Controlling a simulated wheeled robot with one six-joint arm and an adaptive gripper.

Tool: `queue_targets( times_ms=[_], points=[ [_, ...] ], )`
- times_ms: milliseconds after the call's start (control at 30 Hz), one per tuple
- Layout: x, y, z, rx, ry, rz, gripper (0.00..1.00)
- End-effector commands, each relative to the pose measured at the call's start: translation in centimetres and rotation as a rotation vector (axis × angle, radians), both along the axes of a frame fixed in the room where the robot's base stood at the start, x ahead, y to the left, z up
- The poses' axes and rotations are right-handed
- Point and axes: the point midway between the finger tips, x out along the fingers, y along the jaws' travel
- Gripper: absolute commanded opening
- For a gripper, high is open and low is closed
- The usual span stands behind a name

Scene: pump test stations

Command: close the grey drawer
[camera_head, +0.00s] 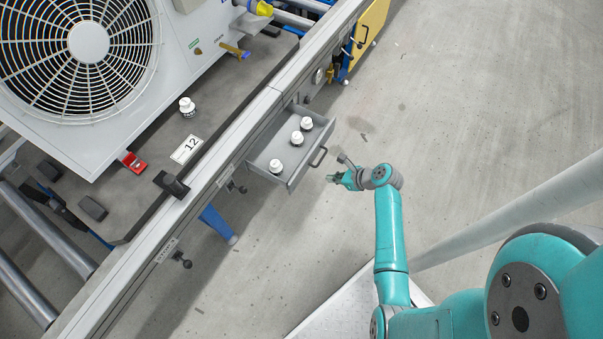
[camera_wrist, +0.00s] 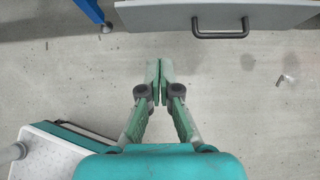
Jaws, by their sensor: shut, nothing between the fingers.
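The grey drawer (camera_head: 296,172) is pulled out from the side of the long station bench and holds several white knobbed parts (camera_head: 297,138). Its dark bar handle (camera_head: 319,157) is on the front face. In the wrist view the drawer front (camera_wrist: 165,18) crosses the top, with the handle (camera_wrist: 220,30) right of centre. My gripper (camera_head: 333,179) is in front of the drawer face, apart from it and beside the handle. In the wrist view my gripper (camera_wrist: 160,65) has its fingertips together, empty, below and left of the handle.
A large white fan unit (camera_head: 88,42) stands on the bench top (camera_head: 150,185), with another white knobbed part (camera_head: 187,106) and a label reading 12 (camera_head: 186,149). A blue leg (camera_head: 218,224) is below the bench. The grey floor (camera_head: 480,100) to the right is clear.

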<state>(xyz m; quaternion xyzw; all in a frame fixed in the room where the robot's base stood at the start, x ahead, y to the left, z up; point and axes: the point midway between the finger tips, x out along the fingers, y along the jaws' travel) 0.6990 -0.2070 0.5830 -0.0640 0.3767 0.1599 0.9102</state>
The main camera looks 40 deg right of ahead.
Motion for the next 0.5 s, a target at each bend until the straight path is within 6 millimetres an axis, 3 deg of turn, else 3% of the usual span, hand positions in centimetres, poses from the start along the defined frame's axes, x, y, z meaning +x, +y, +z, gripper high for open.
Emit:
queue_targets(
  times_ms=[500],
  points=[
    [5.9, 2.3, -6.3, -0.003, 0.001, 0.005, 0.0]
  ],
)
